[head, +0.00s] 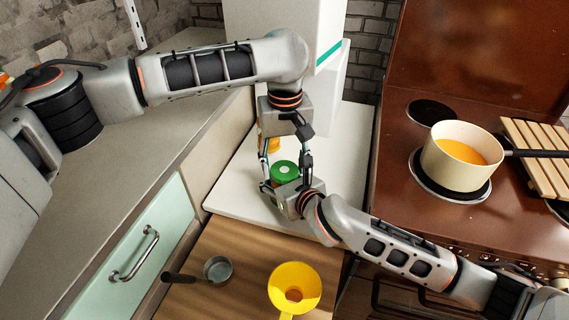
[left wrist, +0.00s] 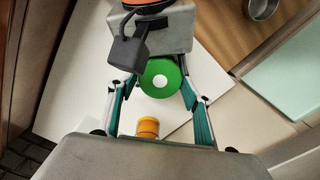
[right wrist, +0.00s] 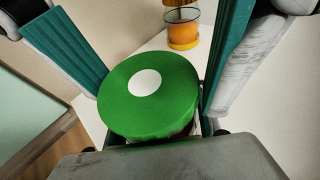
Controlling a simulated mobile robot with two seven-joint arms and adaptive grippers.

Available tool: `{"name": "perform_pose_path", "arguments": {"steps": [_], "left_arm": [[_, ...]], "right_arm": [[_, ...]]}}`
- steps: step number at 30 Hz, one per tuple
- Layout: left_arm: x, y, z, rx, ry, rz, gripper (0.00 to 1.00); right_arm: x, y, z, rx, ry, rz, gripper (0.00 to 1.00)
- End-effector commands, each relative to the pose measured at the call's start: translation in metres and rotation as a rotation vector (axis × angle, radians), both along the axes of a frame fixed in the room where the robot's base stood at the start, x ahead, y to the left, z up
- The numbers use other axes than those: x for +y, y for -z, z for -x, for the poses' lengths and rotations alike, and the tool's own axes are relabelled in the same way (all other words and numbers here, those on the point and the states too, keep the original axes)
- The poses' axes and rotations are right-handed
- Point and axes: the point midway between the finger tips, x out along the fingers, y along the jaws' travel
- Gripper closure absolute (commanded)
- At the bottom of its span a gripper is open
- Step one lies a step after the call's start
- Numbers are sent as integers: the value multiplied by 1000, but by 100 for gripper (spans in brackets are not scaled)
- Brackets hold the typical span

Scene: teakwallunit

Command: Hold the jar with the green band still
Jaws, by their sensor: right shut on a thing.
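The jar with a green lid (head: 284,170) stands on the white counter, its lid topped by a white disc. Its body and any band are mostly hidden. The lid also shows in the left wrist view (left wrist: 163,78) and large in the right wrist view (right wrist: 148,95). My right gripper (head: 284,188) is shut on the jar from the front, a finger on each side. My left gripper (head: 286,165) comes down from above, open, its fingers spread wide around the lid's sides; I cannot tell if they touch it.
An orange jar with a yellow lid (left wrist: 148,128) stands close behind the green-lidded jar. A pot (head: 461,157) stands on the stove at right.

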Motion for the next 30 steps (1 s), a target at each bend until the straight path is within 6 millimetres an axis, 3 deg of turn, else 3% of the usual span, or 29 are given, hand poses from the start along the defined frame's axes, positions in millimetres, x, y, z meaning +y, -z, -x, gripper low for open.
{"name": "perform_pose_path", "arguments": {"steps": [11,21,30], "left_arm": [[0,-2,0,-1,-2,1,40],[0,-40,0,-2,-2,0,40],[0,-45,0,0,-2,0,40]], "right_arm": [[0,-2,-1,-4,0,-1,100],[0,-2,0,-4,0,-1,100],[0,-2,0,-3,0,-1,100]]}}
